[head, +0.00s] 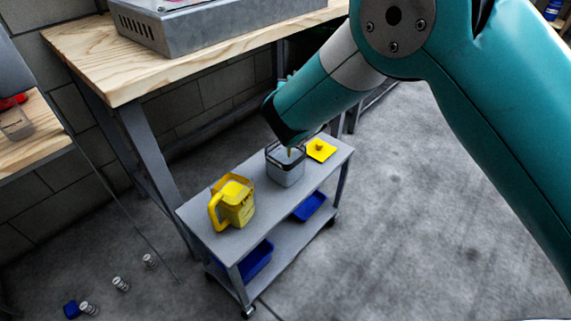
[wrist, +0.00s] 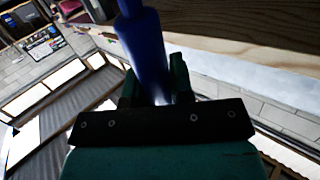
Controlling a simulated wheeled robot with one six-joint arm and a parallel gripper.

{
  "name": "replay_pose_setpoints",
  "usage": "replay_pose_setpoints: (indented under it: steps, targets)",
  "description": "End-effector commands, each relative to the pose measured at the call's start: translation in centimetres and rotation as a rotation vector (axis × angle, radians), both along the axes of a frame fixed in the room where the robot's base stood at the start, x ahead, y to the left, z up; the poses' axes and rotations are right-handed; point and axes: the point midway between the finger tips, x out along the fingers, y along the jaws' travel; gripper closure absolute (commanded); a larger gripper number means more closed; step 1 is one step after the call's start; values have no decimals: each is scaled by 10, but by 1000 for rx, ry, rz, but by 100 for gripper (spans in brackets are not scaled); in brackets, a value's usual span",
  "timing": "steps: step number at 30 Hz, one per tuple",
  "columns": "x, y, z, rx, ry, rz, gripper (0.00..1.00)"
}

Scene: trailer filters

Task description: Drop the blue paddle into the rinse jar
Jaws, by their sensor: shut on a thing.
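My gripper shows in the wrist view (wrist: 155,88), its dark green fingers shut on a long blue piece, the blue paddle (wrist: 145,48). The paddle runs out past the top edge of that view, so its far end is hidden. In the head view a grey open container with a dark rim, apparently the rinse jar (head: 286,174), stands on the cart. The end of my arm is over the jar's back left side. My fingers and the blue paddle are hidden behind it there. A small yellowish tip (head: 289,152) shows at the jar's mouth; I cannot tell what it belongs to.
A yellow jug (head: 236,205) and a yellow square piece with a knob (head: 321,150) flank the jar on the grey cart (head: 205,234). Blue trays (head: 256,262) sit on its lower shelf. A wooden bench (head: 115,75) stands behind. Small items (head: 121,284) lie on the floor left.

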Motion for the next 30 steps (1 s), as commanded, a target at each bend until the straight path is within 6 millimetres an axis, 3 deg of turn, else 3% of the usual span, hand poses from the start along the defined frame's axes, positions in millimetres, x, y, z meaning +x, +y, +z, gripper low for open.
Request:
replay_pose_setpoints:
  steps: [4, 5, 9, 20, 23, 30]
  targets:
    - [0, 0, 1, 0, -1, 0, 100]
    - [0, 0, 1, 0, -1, 0, 76]
    - [0, 0, 1, 0, -1, 0, 49]
    - [-7, 0, 2, -2, 1, 1, 49]
    - [-21, -2, 4, -2, 2, 2, 49]
    - [-79, -8, 11, -4, 2, 7, 49]
